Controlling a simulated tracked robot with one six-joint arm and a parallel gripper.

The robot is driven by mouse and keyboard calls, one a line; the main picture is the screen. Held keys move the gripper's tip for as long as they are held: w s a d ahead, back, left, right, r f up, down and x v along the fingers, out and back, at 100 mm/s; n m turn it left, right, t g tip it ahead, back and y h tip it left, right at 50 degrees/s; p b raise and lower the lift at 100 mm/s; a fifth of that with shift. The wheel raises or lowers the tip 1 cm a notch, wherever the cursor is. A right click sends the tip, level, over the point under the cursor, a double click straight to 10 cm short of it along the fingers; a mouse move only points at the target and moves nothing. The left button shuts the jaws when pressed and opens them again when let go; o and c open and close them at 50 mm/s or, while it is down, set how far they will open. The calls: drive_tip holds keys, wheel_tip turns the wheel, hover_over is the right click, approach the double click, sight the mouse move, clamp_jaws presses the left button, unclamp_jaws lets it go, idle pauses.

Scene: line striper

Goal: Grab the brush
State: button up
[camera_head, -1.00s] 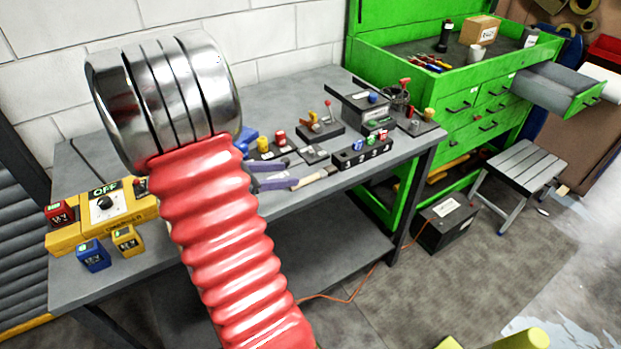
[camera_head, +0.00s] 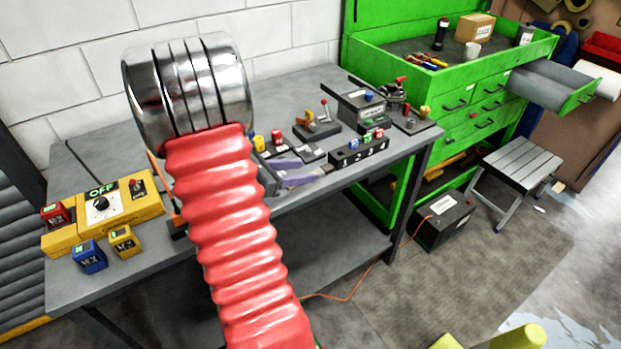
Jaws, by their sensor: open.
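My gripper (camera_head: 306,169) shows its two purple fingers just right of my red ribbed arm, low over the front part of the grey workbench (camera_head: 230,222). The fingers are apart. The brush (camera_head: 329,168) lies on the bench near its front edge, at the fingers. Most of it is covered by the fingers; only a bit of its handle end seems to show past them. I cannot tell whether the fingers touch it. My arm hides the middle of the bench and the gripper's base.
A black block with coloured buttons (camera_head: 358,152) stands close right of the fingers. Joysticks (camera_head: 318,125) and switch boxes stand behind. A yellow control box (camera_head: 115,210) with small blue and yellow blocks is at left. A green cabinet (camera_head: 470,105) and a stool (camera_head: 522,165) are at right.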

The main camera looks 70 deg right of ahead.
sight(325, 168)
drive_tip(key=shift+x, duration=0.9)
drive_tip(key=shift+x, duration=2.6)
drive_tip(key=shift+r, duration=0.1)
drive_tip(key=shift+c, duration=0.6)
drive_tip(key=c, duration=1)
drive_tip(key=shift+r, duration=0.15)
wheel_tip(325, 168, up, 18)
drive_tip(key=shift+f, duration=0.15)
